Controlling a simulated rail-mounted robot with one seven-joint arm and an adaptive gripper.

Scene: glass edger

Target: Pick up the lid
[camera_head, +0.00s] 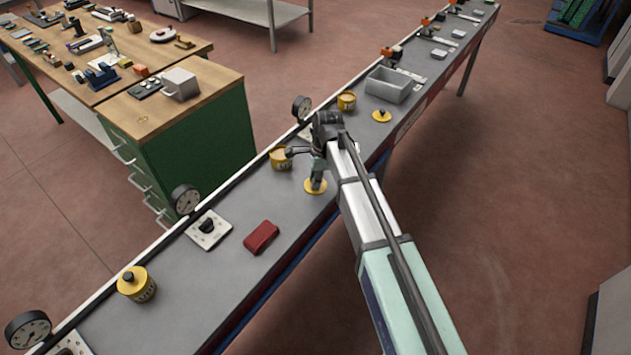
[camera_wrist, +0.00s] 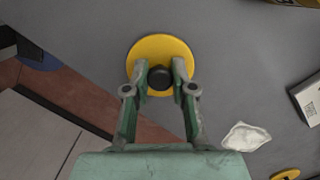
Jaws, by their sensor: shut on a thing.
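The lid is a round yellow disc with a black knob. It shows under my gripper in the head view (camera_head: 315,187) and at the upper middle of the wrist view (camera_wrist: 160,45). My gripper (camera_wrist: 160,80) is shut on the black knob, one finger on each side; it also shows in the head view (camera_head: 317,172). The lid looks flat and at or close to the grey bench top. I cannot tell whether it touches the surface. A second yellow lid with a dark knob (camera_head: 381,116) lies farther along the bench.
A yellow can (camera_head: 280,160) stands just left of my gripper, and another (camera_head: 347,101) beyond it. A lidded yellow can (camera_head: 137,284), a red block (camera_head: 261,237) and a gauge (camera_head: 185,199) are nearer. A grey bin (camera_head: 389,86) stands farther back.

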